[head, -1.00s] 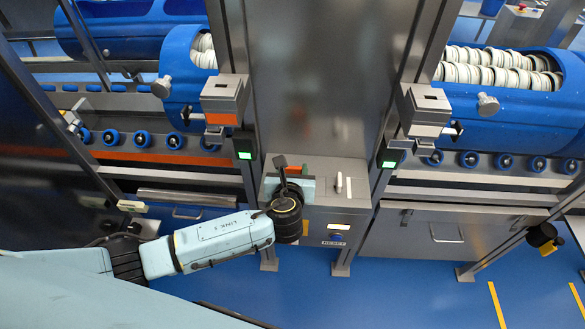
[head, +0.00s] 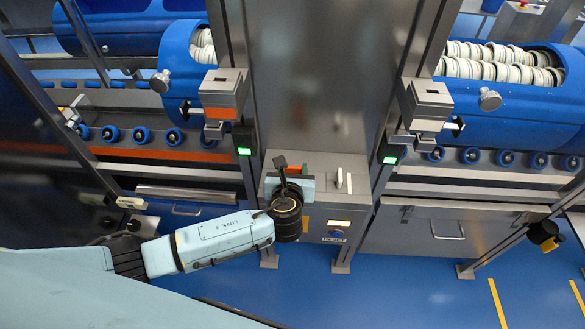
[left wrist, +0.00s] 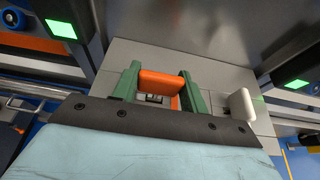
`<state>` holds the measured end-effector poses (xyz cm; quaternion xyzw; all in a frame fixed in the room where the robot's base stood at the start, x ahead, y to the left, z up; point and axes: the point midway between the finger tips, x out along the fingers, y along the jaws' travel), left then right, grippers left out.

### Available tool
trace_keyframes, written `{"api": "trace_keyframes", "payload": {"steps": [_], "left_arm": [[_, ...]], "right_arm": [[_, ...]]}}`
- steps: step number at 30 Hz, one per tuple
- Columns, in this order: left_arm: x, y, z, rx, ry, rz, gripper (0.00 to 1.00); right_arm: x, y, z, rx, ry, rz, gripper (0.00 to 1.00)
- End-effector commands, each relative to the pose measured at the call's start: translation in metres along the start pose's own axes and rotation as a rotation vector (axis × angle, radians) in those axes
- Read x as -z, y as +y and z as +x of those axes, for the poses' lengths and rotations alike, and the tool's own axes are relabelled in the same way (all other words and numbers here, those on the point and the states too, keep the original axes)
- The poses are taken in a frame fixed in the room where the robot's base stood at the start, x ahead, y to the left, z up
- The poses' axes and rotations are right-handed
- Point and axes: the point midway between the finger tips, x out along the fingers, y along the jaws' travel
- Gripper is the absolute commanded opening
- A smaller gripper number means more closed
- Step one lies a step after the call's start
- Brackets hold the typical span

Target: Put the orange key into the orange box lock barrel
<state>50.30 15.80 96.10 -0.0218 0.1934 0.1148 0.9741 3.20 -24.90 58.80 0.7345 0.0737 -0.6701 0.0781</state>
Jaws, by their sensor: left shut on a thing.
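My left gripper (head: 291,174) is at the grey console (head: 327,163) between the two posts. In the left wrist view its green fingers (left wrist: 159,88) are shut on the orange key (left wrist: 160,78), whose flat orange head shows between them. The key also shows as a small patch of orange in the head view (head: 294,170). Its lower end is hidden, so I cannot tell whether it is still seated in the console. A grey lock box with an orange band (head: 221,112) is on the left post, above the gripper. Its barrel opening is not clear. My right gripper is not in view.
A white key (head: 340,178) stands on the console right of my gripper, and shows in the left wrist view (left wrist: 243,105). A second lock box with a white band (head: 431,112) is on the right post. Green lamps (head: 244,151) and (head: 390,159) glow beside the posts.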

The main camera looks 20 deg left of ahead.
Motion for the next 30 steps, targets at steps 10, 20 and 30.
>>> {"api": "trace_keyframes", "payload": {"steps": [10,20,30], "left_arm": [[0.008,0.000,0.003,0.001,-0.001,0.001,0.06],[0.016,-0.001,0.007,0.001,-0.001,0.001,0.06],[0.015,0.000,0.006,0.001,-0.001,0.000,0.69]], "right_arm": [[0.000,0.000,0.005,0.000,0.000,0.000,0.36],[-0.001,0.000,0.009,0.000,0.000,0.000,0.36],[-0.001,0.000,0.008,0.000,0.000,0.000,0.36]]}}
